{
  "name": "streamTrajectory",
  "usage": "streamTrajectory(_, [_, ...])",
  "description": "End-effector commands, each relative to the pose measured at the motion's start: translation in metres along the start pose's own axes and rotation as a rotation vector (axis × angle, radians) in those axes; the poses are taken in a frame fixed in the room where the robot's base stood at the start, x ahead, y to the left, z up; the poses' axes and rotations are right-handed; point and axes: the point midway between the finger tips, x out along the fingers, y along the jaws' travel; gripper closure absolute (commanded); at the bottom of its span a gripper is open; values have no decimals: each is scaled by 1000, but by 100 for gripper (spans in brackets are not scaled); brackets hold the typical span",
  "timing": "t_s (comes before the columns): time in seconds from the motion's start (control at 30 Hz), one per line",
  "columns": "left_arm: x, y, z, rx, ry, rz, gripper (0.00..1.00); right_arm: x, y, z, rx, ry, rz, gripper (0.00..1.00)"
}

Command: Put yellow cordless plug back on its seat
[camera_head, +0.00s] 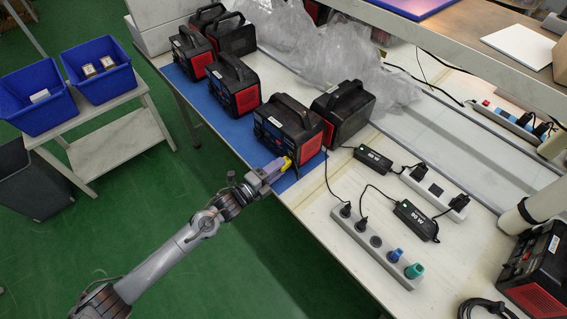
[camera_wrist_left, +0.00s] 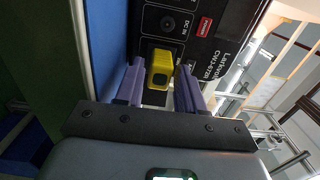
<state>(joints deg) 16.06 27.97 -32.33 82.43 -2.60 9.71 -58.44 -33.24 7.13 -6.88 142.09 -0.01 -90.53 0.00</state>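The yellow plug (camera_head: 289,159) is at the front panel of a black and red power station (camera_head: 287,127) near the blue mat's end. In the left wrist view, the yellow plug (camera_wrist_left: 160,68) stands against the black panel (camera_wrist_left: 205,28), below a round "DC IN" port (camera_wrist_left: 168,22). My left gripper (camera_head: 279,167) reaches the panel from the front left. In the wrist view its purple fingers (camera_wrist_left: 159,86) are open, one on each side of the plug, with narrow gaps showing. Whether the plug is fully seated is hard to tell. My right gripper is not in view.
Several other power stations (camera_head: 233,86) stand along the blue mat (camera_head: 211,108). Power strips (camera_head: 376,245) with plugs and black adapters (camera_head: 416,220) lie to the right. Clear plastic wrap (camera_head: 335,52) lies behind. Two blue bins (camera_head: 40,113) stand on a side table at left.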

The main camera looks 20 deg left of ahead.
Motion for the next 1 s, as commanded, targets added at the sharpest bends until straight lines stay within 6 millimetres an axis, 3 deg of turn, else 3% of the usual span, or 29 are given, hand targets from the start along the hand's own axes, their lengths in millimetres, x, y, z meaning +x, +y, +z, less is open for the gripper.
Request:
streamTrajectory(0.03, [0,0,0,0,0,0,65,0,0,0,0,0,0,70])
streamTrajectory(0.27, [0,0,0,0,0,0,100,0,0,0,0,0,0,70])
streamTrajectory(1.0, [-4,0,0,0,0,-1,100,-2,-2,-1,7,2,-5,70])
